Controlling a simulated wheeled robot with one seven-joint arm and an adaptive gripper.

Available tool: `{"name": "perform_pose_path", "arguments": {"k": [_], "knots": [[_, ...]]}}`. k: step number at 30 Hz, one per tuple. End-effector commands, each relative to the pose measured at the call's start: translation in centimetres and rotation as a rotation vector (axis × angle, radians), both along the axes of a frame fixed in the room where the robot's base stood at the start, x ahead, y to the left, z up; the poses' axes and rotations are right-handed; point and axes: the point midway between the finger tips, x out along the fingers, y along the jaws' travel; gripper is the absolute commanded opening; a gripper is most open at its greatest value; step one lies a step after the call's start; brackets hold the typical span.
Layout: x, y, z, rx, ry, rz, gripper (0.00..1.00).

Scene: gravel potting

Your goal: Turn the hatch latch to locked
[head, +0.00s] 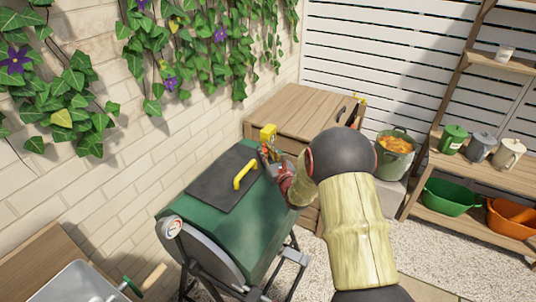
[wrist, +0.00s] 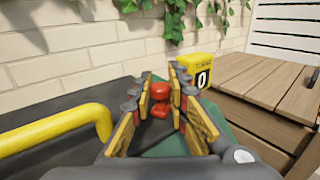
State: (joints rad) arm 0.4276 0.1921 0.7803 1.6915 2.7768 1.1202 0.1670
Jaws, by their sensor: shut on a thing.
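The green drum (head: 230,225) carries a dark hatch (head: 215,187) with a yellow handle (head: 244,176); the handle also shows at the left of the wrist view (wrist: 55,130). The small red latch (wrist: 161,92) stands between the fingers of my gripper (wrist: 158,98) in the wrist view. My gripper (head: 268,153) is shut on the latch, at the far right end of the hatch in the head view. There the gripper hides the latch. I cannot tell from these views which way the latch is turned.
A yellow box marked 0 (wrist: 197,76) stands just beyond the fingers. A wooden cabinet (head: 300,105) is behind the drum, and a brick wall (head: 110,170) runs along the left. A pot (head: 396,155) and a shelf (head: 480,170) with containers stand right.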

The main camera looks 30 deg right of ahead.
Motion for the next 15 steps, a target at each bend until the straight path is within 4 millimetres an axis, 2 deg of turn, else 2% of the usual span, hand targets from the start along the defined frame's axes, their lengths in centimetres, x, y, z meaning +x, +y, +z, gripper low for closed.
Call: {"name": "perform_pose_path", "arguments": {"k": [14, 15], "knots": [[0.25, 0.03, -0.09, 0.0, 0.002, -0.006, 0.0], [0.24, 0.04, -0.09, 0.0, 0.002, -0.006, 0.18]]}}
